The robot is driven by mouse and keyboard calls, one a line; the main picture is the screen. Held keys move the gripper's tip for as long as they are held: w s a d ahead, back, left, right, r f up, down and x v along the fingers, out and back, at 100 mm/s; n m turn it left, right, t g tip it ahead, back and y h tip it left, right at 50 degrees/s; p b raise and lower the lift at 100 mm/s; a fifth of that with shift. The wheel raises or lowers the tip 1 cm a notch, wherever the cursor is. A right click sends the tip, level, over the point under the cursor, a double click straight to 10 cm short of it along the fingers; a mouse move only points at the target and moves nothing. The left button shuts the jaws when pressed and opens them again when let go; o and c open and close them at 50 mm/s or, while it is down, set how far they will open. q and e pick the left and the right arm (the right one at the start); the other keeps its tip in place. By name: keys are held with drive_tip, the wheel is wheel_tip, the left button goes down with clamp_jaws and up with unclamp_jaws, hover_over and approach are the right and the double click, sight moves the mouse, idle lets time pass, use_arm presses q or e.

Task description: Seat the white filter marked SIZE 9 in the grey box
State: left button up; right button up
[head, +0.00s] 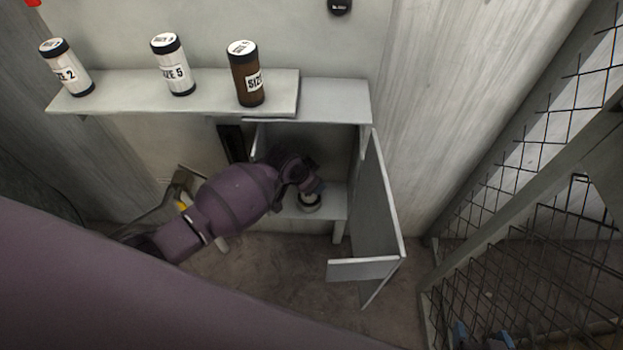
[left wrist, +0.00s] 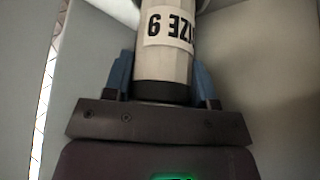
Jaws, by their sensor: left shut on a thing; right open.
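The white filter marked SIZE 9 (left wrist: 172,50) has a dark end cap and shows upside down in the left wrist view. My left gripper (left wrist: 162,85) is shut on it, with blue fingers on both sides near the dark cap. In the head view, my left gripper (head: 317,186) is inside the open grey box (head: 334,201), low down. A small pale ring with a dark middle (head: 309,201) shows just under it; I cannot tell whether this is part of the filter or the box. My right gripper (head: 482,339) is open and empty at the bottom edge.
The box's grey door (head: 376,225) stands open on the right. A shelf (head: 125,93) on the left holds a SIZE 2 filter (head: 66,68), a SIZE 5 filter (head: 173,66) and a brown filter (head: 246,75). A wire mesh fence (head: 560,215) stands at right.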

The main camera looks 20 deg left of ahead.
use_arm(q)
drive_tip(key=shift+f, duration=0.45)
idle(0.3)
drive_tip(key=o, duration=1)
drive_tip(key=shift+o, duration=0.2)
drive_tip(key=shift+r, duration=0.1)
